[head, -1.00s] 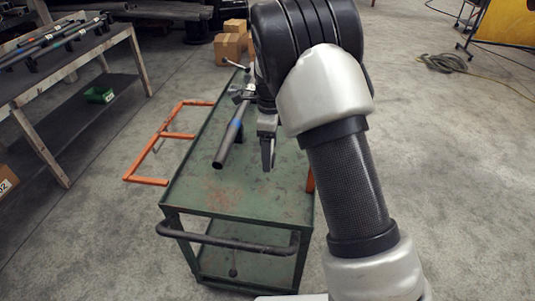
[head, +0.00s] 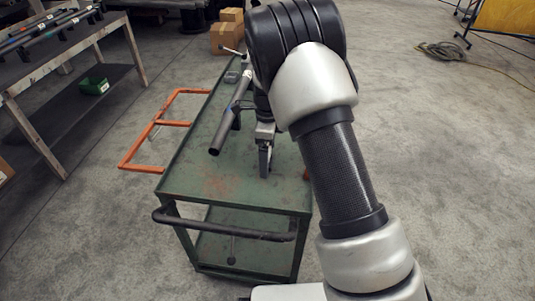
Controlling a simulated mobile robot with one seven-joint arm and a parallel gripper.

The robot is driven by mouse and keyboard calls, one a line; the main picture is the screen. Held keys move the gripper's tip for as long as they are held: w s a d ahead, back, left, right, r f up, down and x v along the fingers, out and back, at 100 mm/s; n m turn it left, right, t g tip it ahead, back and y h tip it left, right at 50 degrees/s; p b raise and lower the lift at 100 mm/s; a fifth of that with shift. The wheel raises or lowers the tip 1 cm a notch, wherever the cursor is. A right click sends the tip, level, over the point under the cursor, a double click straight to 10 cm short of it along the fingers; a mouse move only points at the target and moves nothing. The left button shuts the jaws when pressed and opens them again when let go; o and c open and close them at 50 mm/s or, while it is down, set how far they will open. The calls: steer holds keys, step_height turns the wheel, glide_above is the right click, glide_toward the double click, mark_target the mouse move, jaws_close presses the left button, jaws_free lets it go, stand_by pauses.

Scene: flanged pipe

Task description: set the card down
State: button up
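I cannot make out a card in the head view. My gripper (head: 265,161) points down over the green cart top (head: 205,184), right of a dark pipe (head: 223,131). Its fingers show edge-on, so I cannot tell whether they are open, shut or holding something thin. The pipe lies raised above the cart, its open end toward me. My arm hides the cart's right and far parts.
A small grey object (head: 232,77) sits at the cart's far end. An orange frame (head: 157,125) stands left of the cart. A workbench (head: 62,40) with rods is at left; cardboard boxes (head: 224,38) lie behind. The cart's near top is clear.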

step_height(320, 180, up, 12)
steer(key=p, duration=0.2)
steer(key=shift+f+p, duration=0.15)
steer(key=shift+p, duration=0.25)
steer(key=shift+d+r, duration=0.1)
steer(key=shift+r, duration=0.5)
steer(key=s+d+r+n+t+y, duration=0.1)
steer(key=s+d+r+n, duration=0.25)
steer(key=s+r, duration=0.3)
steer(key=s+d+r+n+t, duration=0.1)
steer(key=s+d+r+n, duration=0.2)
steer(key=s+r+n, duration=0.35)
steer(key=s+d+r+n+t, duration=0.1)
steer(key=s+d+n, duration=0.1)
steer(key=s+n, duration=0.3)
steer(key=s+d+r+n+t+h, duration=0.1)
steer(key=s+n, duration=0.4)
steer(key=s, duration=0.6)
steer(key=shift+s+d+r+t, duration=0.4)
steer(key=shift+d+r+t, duration=0.2)
steer(key=shift+d+t, duration=0.25)
